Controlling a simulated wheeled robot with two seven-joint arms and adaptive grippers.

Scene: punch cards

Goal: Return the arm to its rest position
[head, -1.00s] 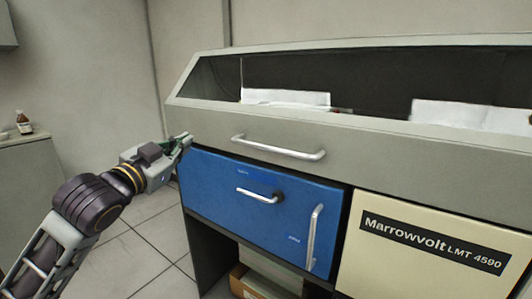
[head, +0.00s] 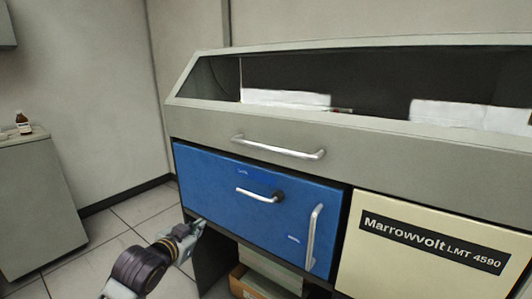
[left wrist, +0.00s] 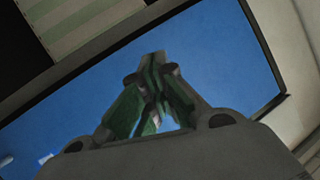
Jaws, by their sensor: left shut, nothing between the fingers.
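My left gripper (head: 199,228) is low at the lower left of the head view, just in front of the bottom left corner of the blue panel (head: 215,182). It is shut and empty. In the left wrist view its green-lined fingers (left wrist: 152,75) meet at the tips, with the blue panel (left wrist: 225,60) behind them. I cannot tell if it touches the panel. My right gripper is not in view.
The grey machine has a drawer handle (head: 280,149) on top. The blue panel has a horizontal handle (head: 259,196) and a vertical handle (head: 314,238). A cream panel (head: 430,245) is at right. Below is an open shelf with a box (head: 262,284). A cabinet (head: 38,200) stands left; floor between is clear.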

